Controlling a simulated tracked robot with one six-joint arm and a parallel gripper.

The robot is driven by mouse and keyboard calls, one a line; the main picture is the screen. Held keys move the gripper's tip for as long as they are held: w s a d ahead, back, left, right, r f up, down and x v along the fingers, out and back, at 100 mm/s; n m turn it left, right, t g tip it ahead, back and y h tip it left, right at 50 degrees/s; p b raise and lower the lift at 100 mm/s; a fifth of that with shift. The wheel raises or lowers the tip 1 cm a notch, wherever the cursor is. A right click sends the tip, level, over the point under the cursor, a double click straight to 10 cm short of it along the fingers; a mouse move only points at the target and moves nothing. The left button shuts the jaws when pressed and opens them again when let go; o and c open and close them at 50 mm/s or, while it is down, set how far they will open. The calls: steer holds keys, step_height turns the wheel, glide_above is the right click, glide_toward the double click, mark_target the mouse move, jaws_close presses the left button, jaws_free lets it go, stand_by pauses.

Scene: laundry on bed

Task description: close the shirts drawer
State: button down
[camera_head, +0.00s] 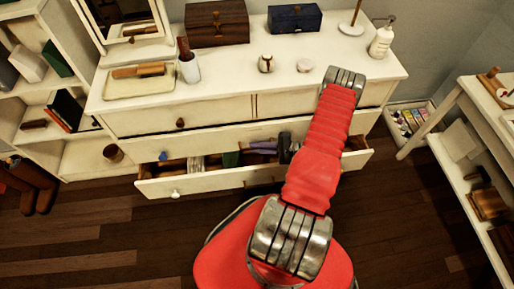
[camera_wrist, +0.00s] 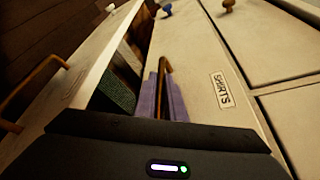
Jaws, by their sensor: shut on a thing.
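The white dresser has a front marked SHIRTS (camera_wrist: 222,90) in the wrist view. This shirts drawer is flush or nearly so; I cannot tell exactly. It also shows in the head view (camera_head: 225,143), above the open bottom drawer (camera_head: 215,181). A thin brown handle (camera_wrist: 164,70) on the shirts front runs down behind the dark housing of my gripper (camera_wrist: 165,145).
The open bottom drawer holds folded cloths (camera_head: 262,147) and sticks out below the shirts front. On the dresser top stand a tray (camera_head: 150,90), a cup (camera_head: 190,70), boxes and a white bottle (camera_head: 382,40). Shelves (camera_head: 465,130) stand at right.

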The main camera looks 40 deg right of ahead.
stand_by(0.3)
steer(key=shift+w+d, duration=0.9)
steer(key=shift+w, duration=0.3)
steer(key=c, duration=1.8)
jaws_free()
steer(key=shift+c, duration=0.2)
glide_toward(252, 141)
steer(key=v, duration=0.5)
steer(key=shift+s+f, duration=0.25)
steer(key=shift+s, duration=0.1)
